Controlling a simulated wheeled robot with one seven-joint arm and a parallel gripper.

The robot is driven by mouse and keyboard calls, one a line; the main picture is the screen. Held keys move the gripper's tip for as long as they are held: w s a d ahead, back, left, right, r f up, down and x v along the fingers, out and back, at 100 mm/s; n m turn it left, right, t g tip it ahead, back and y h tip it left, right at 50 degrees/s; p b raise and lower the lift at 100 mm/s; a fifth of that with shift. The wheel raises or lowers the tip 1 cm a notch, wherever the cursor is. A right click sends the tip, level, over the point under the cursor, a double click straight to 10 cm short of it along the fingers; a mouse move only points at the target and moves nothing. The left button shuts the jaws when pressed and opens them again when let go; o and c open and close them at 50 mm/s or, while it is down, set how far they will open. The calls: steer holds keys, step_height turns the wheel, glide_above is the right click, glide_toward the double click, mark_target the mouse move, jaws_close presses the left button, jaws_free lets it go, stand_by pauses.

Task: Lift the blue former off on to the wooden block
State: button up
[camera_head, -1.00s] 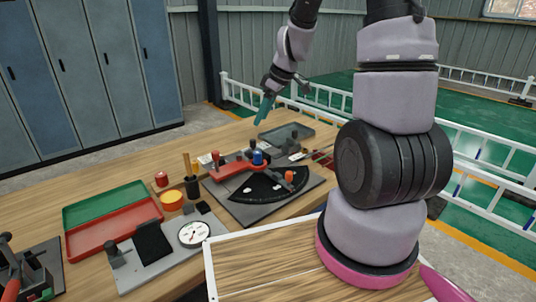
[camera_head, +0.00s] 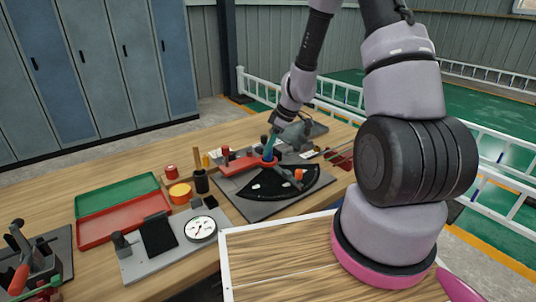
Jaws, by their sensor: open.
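The blue former (camera_head: 268,158) is a small blue piece on the bending fixture, at the end of the red arm (camera_head: 242,164) over the black fan-shaped plate (camera_head: 272,188). My gripper (camera_head: 270,147) has teal fingers pointing down. It is open, directly above or around the top of the blue former. Whether the fingers touch it I cannot tell at this size.
Red and green trays (camera_head: 118,208) lie at the left. A plate with a dial gauge (camera_head: 201,229) is in front. A black cup (camera_head: 201,182) and yellow-orange round piece (camera_head: 180,192) stand left of the fixture. An orange knob (camera_head: 298,175) sits on the fan-shaped plate.

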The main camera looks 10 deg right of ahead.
steer(key=shift+x, duration=1.15)
jaws_close()
steer(key=shift+r, duration=0.15)
